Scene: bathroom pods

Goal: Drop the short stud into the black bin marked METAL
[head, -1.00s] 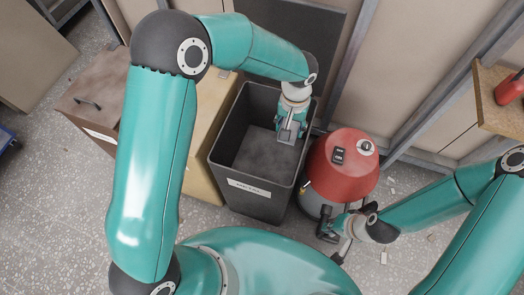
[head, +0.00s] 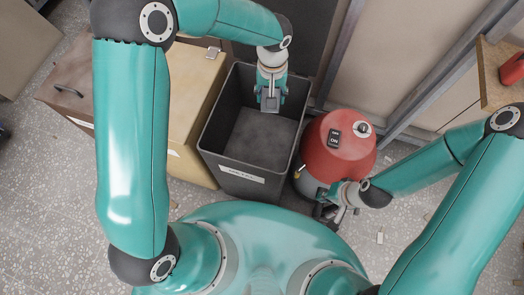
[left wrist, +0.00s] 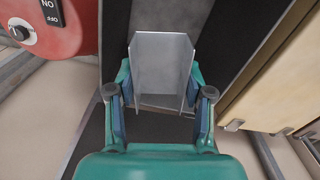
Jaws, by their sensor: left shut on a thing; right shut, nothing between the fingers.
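The short stud is a grey metal U-channel, clearest in the left wrist view (left wrist: 160,62). My left gripper (left wrist: 160,98) is shut on it, a finger on each side. In the head view the left gripper (head: 270,92) hangs over the back part of the black bin (head: 238,184), right of its middle; the stud (head: 271,103) shows as a small grey end. How deep it hangs is hard to tell. The bin's front carries a white label, blurred but seeming to read METAL. Its visible floor looks empty. My right gripper (head: 338,214) is shut and empty, low by the vacuum.
A red-topped vacuum (head: 340,143) stands against the bin's right side. A tan wooden box (head: 195,115) is close on the left, with a brown box (head: 72,95) beyond it. Wall panels and metal framing stand behind. Small scraps lie on the floor at right.

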